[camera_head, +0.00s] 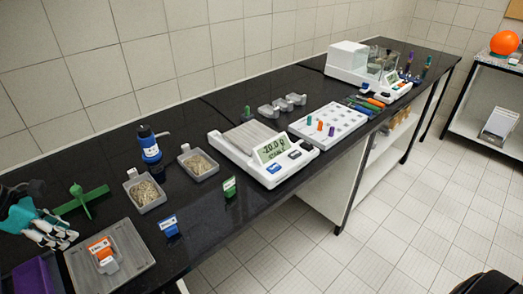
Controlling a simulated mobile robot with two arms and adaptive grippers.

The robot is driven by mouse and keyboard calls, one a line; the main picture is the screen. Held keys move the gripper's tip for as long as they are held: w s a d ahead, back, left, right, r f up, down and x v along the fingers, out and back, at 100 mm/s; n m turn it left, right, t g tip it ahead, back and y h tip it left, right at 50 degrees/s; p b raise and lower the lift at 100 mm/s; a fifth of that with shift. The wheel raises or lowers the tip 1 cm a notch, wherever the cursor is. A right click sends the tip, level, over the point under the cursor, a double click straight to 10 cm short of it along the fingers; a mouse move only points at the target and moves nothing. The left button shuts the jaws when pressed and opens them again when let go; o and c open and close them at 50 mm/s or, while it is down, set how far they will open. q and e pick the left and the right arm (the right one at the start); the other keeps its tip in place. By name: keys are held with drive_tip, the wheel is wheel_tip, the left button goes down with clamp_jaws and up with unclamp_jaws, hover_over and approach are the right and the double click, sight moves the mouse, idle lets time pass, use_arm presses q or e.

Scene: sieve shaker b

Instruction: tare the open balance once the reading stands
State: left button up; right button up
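The open balance (232,156) is white and stands mid-bench near the front edge. Its grey weighing pan (254,137) looks empty. The display (271,150) appears to read -20.0 g, with a small second line that looks like "STABLE". A blue button (273,169) and a dark button (295,154) sit on its front panel; their labels are too small to read. My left gripper (55,238) appears at the far left, partly cut off, well away from the balance; its opening is unclear. My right gripper is not in view.
Two grey trays of grainy material (146,194) (198,164) and a blue bottle (149,145) stand left of the balance. A green label (229,187) stands near the front edge. A white rack (330,128) and an enclosed balance (348,63) are on the right.

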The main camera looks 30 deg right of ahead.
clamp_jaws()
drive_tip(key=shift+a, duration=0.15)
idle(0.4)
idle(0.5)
